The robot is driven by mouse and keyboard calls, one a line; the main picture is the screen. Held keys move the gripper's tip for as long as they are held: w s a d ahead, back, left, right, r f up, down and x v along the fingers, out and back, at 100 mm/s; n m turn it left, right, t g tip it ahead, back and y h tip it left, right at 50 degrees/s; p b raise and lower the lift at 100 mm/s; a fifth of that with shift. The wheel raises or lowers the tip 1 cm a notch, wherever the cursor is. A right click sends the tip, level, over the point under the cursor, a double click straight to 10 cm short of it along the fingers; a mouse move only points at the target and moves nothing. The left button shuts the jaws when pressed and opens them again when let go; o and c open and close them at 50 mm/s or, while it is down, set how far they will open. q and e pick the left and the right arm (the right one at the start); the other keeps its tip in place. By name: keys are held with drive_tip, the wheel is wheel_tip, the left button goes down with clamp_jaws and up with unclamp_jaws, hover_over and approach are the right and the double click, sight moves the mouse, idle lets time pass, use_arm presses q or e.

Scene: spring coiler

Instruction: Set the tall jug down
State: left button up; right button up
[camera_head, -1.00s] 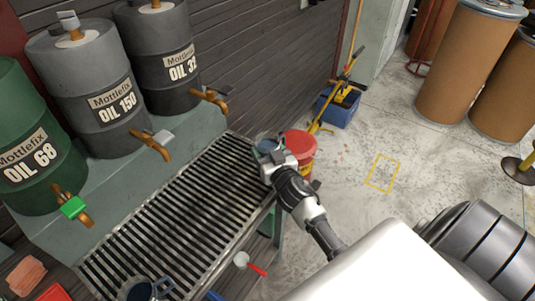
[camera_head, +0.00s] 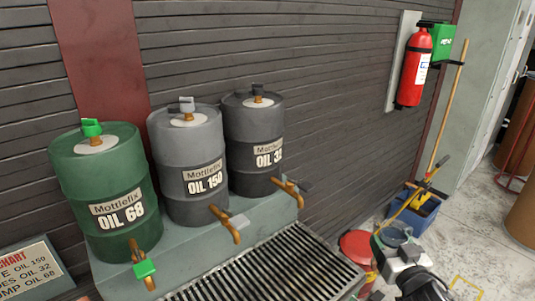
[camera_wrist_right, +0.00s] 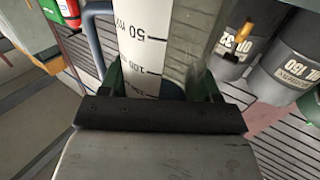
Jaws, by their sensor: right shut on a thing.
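My right gripper (camera_head: 401,256) is at the lower right of the head view, beyond the right end of the slatted drip grate (camera_head: 268,272). It is shut on the tall jug (camera_head: 396,232), whose bluish rim shows just above the gripper. In the right wrist view the jug (camera_wrist_right: 140,40) stands large between the fingers, with a white strip bearing black level marks. The jug's base is hidden, and I cannot tell whether it touches anything. My left gripper is out of view.
Green OIL 68 (camera_head: 105,190), grey OIL 150 (camera_head: 187,150) and dark OIL 32 (camera_head: 253,130) drums stand behind the grate, their taps reaching forward. A red-lidded bucket (camera_head: 357,244) is left of my gripper; a blue mop bucket (camera_head: 418,213) is behind it. The visible grate is clear.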

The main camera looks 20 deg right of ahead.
drive_tip(key=s+a+f+n+y, duration=0.1)
drive_tip(key=s+a, duration=0.3)
drive_tip(key=a, duration=0.7)
drive_tip(key=s+a+f+y, duration=0.1)
drive_tip(key=s+a, duration=0.3)
drive_tip(key=a, duration=0.7)
drive_tip(key=shift+f+n+y, duration=0.15)
drive_tip(key=shift+n+y, duration=0.25)
drive_tip(key=shift+a, duration=0.1)
drive_tip(key=w+d+h, duration=0.1)
drive_tip(key=w+d, duration=0.1)
drive_tip(key=d, duration=0.5)
drive_tip(key=w+d+r+m+h, duration=0.1)
drive_tip(key=w+d, duration=0.2)
drive_tip(key=d, duration=0.5)
drive_tip(key=w+d+r, duration=0.1)
drive_tip(key=w+d, duration=0.2)
drive_tip(key=d, duration=0.4)
drive_tip(key=shift+d+r+m+h, duration=0.15)
drive_tip(key=shift+d+m+h, duration=0.05)
drive_tip(key=shift+m+h, duration=0.2)
drive_tip(key=shift+w+a, duration=0.1)
drive_tip(key=shift+a, duration=0.05)
